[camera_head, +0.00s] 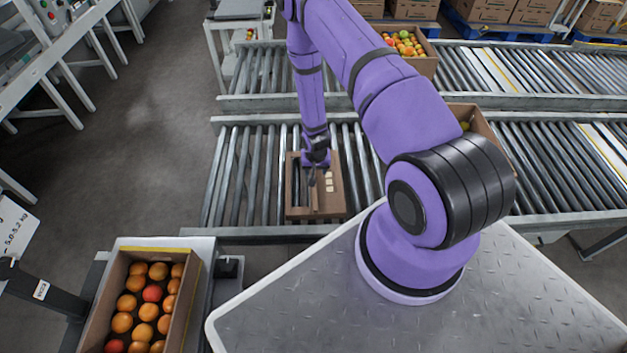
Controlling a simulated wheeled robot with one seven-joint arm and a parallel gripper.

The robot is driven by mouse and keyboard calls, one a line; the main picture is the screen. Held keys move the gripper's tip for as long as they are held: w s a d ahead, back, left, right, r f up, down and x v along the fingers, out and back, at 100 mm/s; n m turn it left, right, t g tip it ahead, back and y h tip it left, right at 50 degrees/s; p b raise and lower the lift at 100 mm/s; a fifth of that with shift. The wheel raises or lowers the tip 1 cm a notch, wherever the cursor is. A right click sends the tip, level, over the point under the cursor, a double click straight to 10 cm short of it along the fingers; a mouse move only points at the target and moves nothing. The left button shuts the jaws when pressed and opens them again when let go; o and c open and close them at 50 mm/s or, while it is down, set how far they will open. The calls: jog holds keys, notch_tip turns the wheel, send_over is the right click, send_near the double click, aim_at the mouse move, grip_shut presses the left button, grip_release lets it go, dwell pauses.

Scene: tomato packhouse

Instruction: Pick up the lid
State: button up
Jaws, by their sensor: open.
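A brown cardboard piece, which looks like the lid (335,203), lies on the near roller conveyor in the middle of the view. It has pale label patches on its right part, and its left part looks dark or open to the rollers. My gripper (319,178) points down over its middle, fingers open. The fingers are small and dark here, and I cannot tell whether they touch the cardboard. My wrist hides part of its far edge.
A box of tomatoes (190,318) stands on a scale at the lower left. Another box of fruit (423,66) is on the far conveyor (270,72). A carton (487,125) shows partly behind my arm. The near conveyor (235,180) is clear left of the cardboard.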

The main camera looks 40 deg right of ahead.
jog(key=f, duration=0.1)
jog(key=w+f, duration=0.1)
jog(key=f, duration=0.1)
jog(key=shift+f, duration=0.2)
jog(key=shift+w+f, duration=0.15)
jog(key=shift+f, duration=0.55)
grip_shut()
